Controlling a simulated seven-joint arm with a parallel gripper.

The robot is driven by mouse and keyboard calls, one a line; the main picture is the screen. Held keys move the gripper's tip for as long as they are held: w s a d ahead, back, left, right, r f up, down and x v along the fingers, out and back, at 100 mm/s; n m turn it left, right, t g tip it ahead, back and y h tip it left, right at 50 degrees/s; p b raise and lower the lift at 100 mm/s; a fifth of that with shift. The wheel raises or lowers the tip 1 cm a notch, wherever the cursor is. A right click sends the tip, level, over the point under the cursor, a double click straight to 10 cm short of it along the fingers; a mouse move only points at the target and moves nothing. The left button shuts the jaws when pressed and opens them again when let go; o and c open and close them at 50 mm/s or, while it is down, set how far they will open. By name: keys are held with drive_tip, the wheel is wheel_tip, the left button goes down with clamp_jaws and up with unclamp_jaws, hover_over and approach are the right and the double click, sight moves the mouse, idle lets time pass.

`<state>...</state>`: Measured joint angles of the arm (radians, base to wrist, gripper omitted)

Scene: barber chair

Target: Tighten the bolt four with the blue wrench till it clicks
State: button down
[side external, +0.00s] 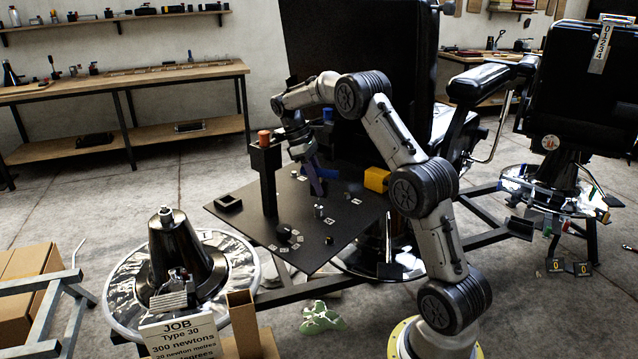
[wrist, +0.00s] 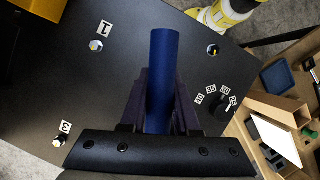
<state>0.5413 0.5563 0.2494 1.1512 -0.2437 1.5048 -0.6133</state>
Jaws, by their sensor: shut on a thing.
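My gripper (wrist: 162,100) is shut on a blue cylindrical handle, the blue wrench (wrist: 165,60). In the side view my gripper (side external: 317,187) points down above the black plate; the wrench is hard to make out there. Bolt heads sit in the plate: one (wrist: 96,46) beside label 1 (wrist: 105,28), one (wrist: 57,143) beside label 3 (wrist: 66,127), and one (wrist: 213,50) with no label in sight. No label 4 is readable, so I cannot tell which is bolt four. The wrench's working end is hidden.
The black plate (side external: 245,205) carries a dial (wrist: 222,106) marked 25 to 40. A black post (side external: 268,185) with an orange-red top (side external: 264,137) stands at its left. A yellow block (side external: 376,179) is at the right. A job sign (side external: 180,338) stands in front.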

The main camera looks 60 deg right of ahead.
idle(0.3)
drive_tip(key=n+h, duration=0.1)
drive_tip(key=n, duration=0.2)
drive_tip(key=shift+r, duration=2.55)
